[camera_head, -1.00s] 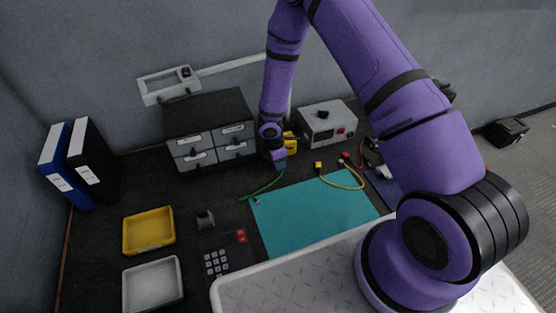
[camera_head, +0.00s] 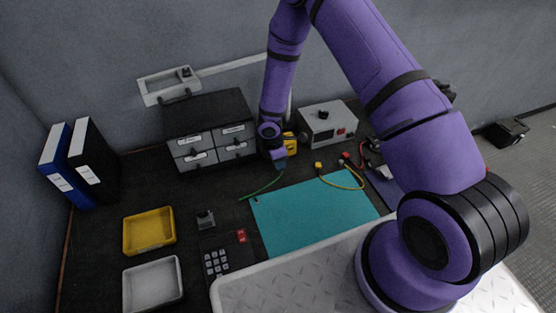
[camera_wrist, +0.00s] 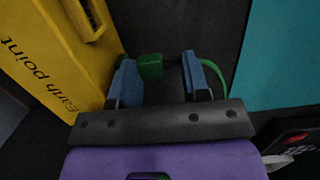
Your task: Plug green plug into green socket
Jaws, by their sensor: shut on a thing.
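My gripper (camera_wrist: 163,78) is shut on the green plug (camera_wrist: 150,67), which shows between its blue fingertips in the wrist view. The green cable (camera_wrist: 217,62) bends past the right fingertip. In the head view the gripper (camera_head: 280,164) is low over the dark bench, with the cable (camera_head: 262,188) trailing to the left and down. A yellow box marked "Earth point" (camera_wrist: 55,55) stands close to the left of the fingers; it also shows partly behind my wrist in the head view (camera_head: 291,142). I cannot make out the green socket.
Grey drawers (camera_head: 212,135) stand left of my wrist, and a grey instrument box (camera_head: 328,122) stands to the right. A yellow plug and cable (camera_head: 345,182) lie right of the gripper. A teal mat (camera_head: 312,212) is clear in front. Yellow (camera_head: 149,231) and white (camera_head: 153,285) trays lie at left.

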